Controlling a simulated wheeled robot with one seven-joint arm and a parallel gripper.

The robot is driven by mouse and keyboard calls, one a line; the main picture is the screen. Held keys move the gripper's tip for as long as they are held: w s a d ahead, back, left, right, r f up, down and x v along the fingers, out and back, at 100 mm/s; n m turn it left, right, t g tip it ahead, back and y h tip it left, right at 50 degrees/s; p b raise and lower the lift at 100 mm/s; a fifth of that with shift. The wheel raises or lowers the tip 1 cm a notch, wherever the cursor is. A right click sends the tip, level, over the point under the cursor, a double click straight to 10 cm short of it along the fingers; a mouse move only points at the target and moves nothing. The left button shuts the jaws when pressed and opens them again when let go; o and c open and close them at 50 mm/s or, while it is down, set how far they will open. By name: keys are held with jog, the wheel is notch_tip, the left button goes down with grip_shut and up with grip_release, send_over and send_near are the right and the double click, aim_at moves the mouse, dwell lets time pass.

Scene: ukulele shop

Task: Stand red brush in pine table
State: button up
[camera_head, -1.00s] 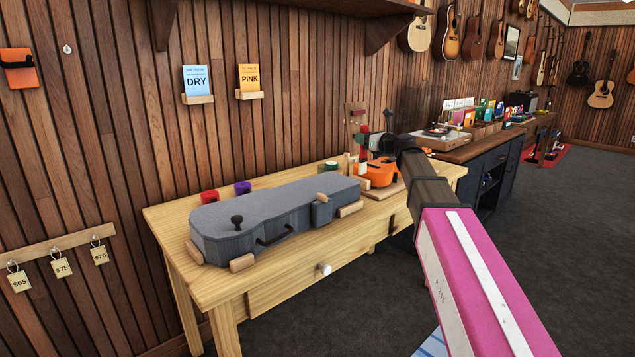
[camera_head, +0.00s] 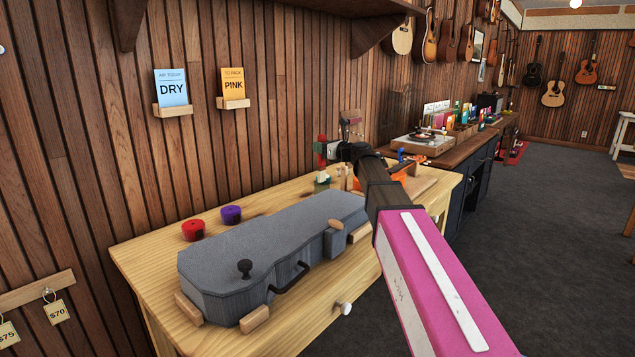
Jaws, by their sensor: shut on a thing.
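The pine table (camera_head: 262,205) stands along the wood wall, with a drawer knob at its front. My gripper (camera_head: 325,152) is small and dark, over the table's back part beyond the grey case. It is shut on a small red piece, which I take to be the red brush (camera_head: 321,161). A green patch shows beside the red. Just below is a small pale and greenish thing (camera_head: 322,178) on the table; I cannot tell whether the brush touches it. My arm hides part of the table's right side.
A grey instrument case (camera_head: 265,250) on wooden blocks fills the table's middle. Red (camera_head: 193,230) and purple (camera_head: 231,214) rolls lie behind it. An orange ukulele (camera_head: 366,180) is partly hidden behind my arm.

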aim_at(323, 167)
jog(key=shift+f, duration=3.9)
jog(key=o, duration=0.9)
jog(key=shift+f, duration=0.1)
jog(key=v, duration=1.2)
jog(key=shift+s, duration=0.1)
